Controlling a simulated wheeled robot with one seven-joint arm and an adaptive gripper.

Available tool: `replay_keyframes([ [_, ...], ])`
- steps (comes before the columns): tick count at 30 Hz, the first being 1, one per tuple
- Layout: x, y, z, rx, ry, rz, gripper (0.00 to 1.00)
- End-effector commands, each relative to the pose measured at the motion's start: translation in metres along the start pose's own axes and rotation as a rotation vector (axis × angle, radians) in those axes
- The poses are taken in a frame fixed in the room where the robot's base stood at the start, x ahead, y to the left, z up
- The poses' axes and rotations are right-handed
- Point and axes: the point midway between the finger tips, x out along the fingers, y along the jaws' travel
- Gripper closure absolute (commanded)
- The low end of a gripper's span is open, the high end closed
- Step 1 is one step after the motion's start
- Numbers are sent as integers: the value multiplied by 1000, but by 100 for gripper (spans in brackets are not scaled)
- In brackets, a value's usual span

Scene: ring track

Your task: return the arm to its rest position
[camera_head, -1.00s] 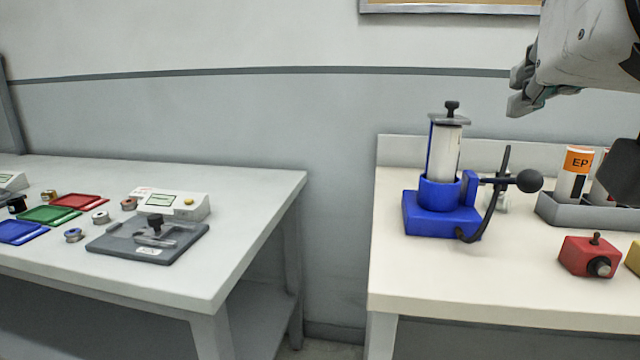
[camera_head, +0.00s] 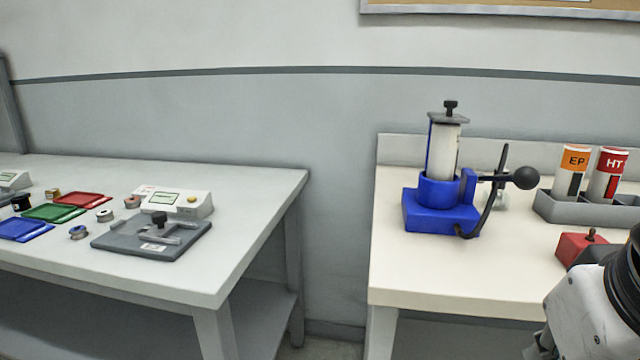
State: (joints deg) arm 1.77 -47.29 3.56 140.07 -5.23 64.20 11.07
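My arm (camera_head: 590,312) comes in at the lower right corner, in front of the right table's front edge. Only a bit of my gripper (camera_head: 538,347) shows at the bottom edge. Its fingertips are cut off by the frame, so I cannot tell whether it is open or shut or whether it holds anything.
The right table (camera_head: 420,280) carries a blue press (camera_head: 440,212) with a clear cylinder and black lever, a grey rack (camera_head: 560,208) with EP and HT tubes, and a red box (camera_head: 580,248) partly behind my arm. The left table (camera_head: 250,190) holds a grey device (camera_head: 150,235) and coloured trays.

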Motion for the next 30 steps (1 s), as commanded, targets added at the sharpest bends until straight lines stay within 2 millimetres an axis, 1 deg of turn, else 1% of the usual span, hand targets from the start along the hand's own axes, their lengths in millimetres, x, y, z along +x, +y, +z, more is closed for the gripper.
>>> replay_keyframes([
  [1,10,-1,22,-21,-90,-14,100],
  [3,20,-2,52,-53,-211,-37,100],
  [7,27,-6,106,-115,-431,-95,100],
  [9,11,-5,91,-112,-397,-91,100],
  [14,-13,-3,74,-112,-364,-92,100],
  [17,-30,-2,62,-112,-342,-94,100],
  [24,-82,1,31,-116,-276,-98,100],
  [30,-128,4,9,-118,-221,-102,100],
])
